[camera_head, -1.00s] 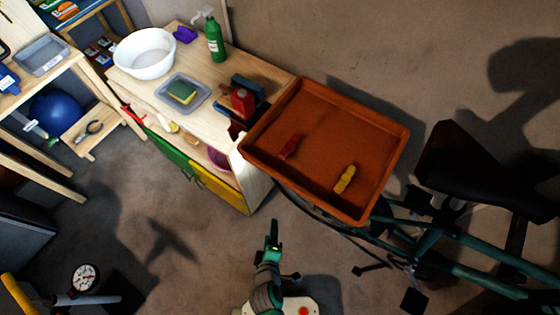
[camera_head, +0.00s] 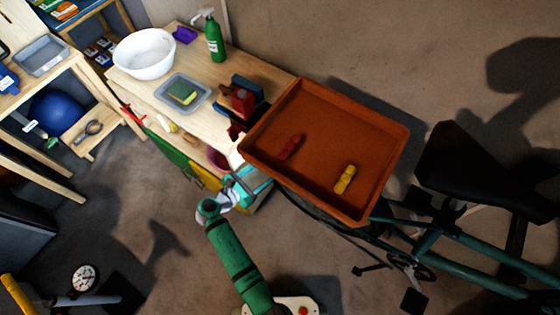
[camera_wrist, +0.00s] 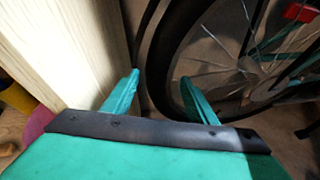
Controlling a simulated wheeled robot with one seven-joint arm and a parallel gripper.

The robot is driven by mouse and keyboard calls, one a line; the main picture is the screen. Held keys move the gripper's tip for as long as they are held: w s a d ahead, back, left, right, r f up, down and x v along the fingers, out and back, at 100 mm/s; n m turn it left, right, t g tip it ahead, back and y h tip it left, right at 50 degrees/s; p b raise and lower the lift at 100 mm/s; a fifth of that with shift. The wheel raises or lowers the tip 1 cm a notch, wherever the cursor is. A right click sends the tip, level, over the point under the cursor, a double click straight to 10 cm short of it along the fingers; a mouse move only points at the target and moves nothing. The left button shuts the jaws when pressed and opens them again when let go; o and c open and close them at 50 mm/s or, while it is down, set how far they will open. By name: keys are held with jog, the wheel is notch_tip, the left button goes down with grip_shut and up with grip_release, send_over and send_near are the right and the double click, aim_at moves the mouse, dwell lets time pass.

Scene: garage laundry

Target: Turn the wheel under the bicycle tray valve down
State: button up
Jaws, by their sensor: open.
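The orange-brown bicycle tray (camera_head: 322,190) holds a red item (camera_head: 291,147) and a yellow item (camera_head: 345,179). Below it, the dark front wheel (camera_head: 318,212) shows only in part in the head view. In the wrist view, the black tyre (camera_wrist: 160,60), spokes and hub fill the upper right. A red part (camera_wrist: 300,12) shows among the spokes; I cannot tell whether it is the valve. My gripper (camera_wrist: 160,76) is open and empty, its two teal fingers pointing toward the tyre. In the head view, my gripper (camera_head: 243,184) is beside the bench end, partly under the tray's left corner.
The wooden workbench (camera_head: 150,88) stands close left of my gripper; its pale side panel (camera_wrist: 65,50) is near the left finger. A basin (camera_head: 145,55), green bottle (camera_head: 214,40) and vise (camera_head: 242,100) are on it. The bicycle frame (camera_head: 470,275) extends right. Floor in front is clear.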

jog(key=x, duration=1)
jog(key=shift+d, duration=0.2)
jog(key=shift+w+f, duration=0.1)
